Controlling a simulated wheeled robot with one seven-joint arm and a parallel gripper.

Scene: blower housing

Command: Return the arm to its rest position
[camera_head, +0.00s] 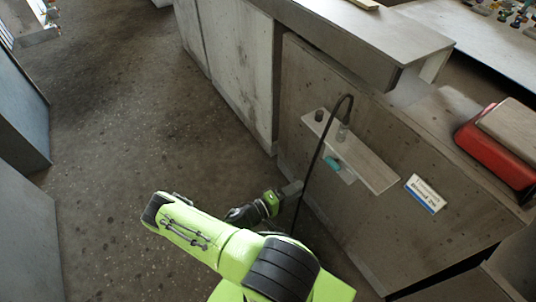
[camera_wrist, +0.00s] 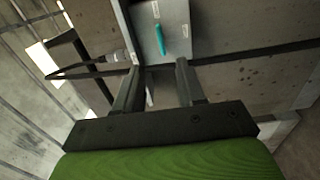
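My lime-green arm is bent out over the floor in the head view, reaching toward the concrete-look panel on the right. My gripper (camera_head: 292,189) is at its end, low in front of that panel and near a thin dark hose (camera_head: 310,175). In the wrist view my gripper (camera_wrist: 160,66) has its two dark fingers apart, with nothing held between them.
A white sign with blue (camera_head: 425,194) is on the panel right of the shelf. A red case (camera_head: 488,150) lies on the counter at right. Grey cabinets (camera_head: 22,235) stand at left. The speckled floor (camera_head: 120,110) between is open.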

